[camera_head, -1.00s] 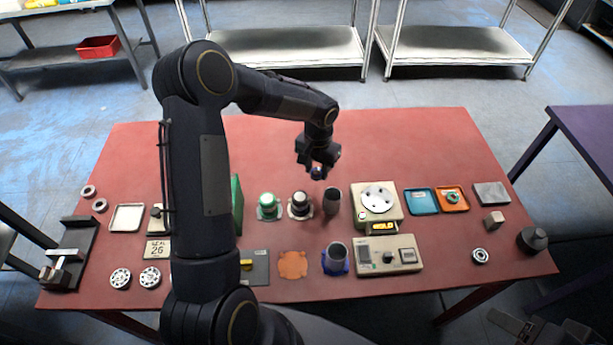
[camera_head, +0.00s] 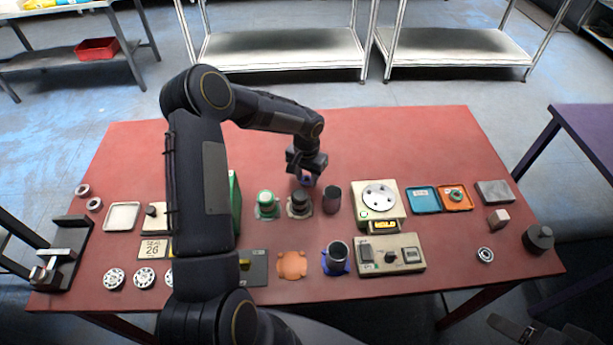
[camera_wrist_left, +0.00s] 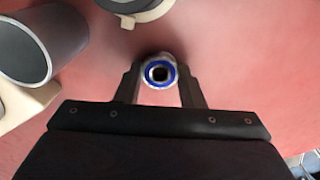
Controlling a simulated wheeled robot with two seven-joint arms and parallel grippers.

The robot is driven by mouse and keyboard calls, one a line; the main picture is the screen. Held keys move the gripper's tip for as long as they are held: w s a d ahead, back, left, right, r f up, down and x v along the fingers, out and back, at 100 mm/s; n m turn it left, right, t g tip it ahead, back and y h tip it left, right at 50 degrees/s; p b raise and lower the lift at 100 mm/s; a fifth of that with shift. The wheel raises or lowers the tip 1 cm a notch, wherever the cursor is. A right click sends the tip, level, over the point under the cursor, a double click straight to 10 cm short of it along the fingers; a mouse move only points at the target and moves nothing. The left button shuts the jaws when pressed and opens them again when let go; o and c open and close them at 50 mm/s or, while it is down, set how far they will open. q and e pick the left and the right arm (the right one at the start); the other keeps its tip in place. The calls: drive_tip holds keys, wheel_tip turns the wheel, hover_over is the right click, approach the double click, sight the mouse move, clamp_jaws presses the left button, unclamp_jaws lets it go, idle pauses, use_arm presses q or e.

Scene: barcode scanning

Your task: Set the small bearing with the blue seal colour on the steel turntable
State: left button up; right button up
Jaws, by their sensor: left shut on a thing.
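My left gripper (camera_head: 305,180) is shut on a small bearing with a blue seal ring (camera_wrist_left: 159,72), which sits between the fingertips in the left wrist view. In the head view the gripper hangs over the middle of the table, behind the dark grey cup. The steel turntable (camera_head: 380,194) is a round silver disc with dark holes on a beige unit with a yellow display, to the right of the gripper. Its top is bare. A dark shape at the bottom right edge (camera_head: 515,330) looks like part of my right gripper; its jaws cannot be made out.
A dark grey cup (camera_head: 332,200), a black-topped fixture (camera_head: 300,203) and a green-topped fixture (camera_head: 267,204) stand near the gripper. A blue tray (camera_head: 422,200) and an orange tray (camera_head: 455,198) lie right of the turntable. The red table's (camera_head: 400,140) back strip is clear.

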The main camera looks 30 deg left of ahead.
use_arm(q)
drive_tip(key=shift+f, duration=0.25)
drive_tip(key=o, duration=1)
drive_tip(key=shift+r, duration=0.1)
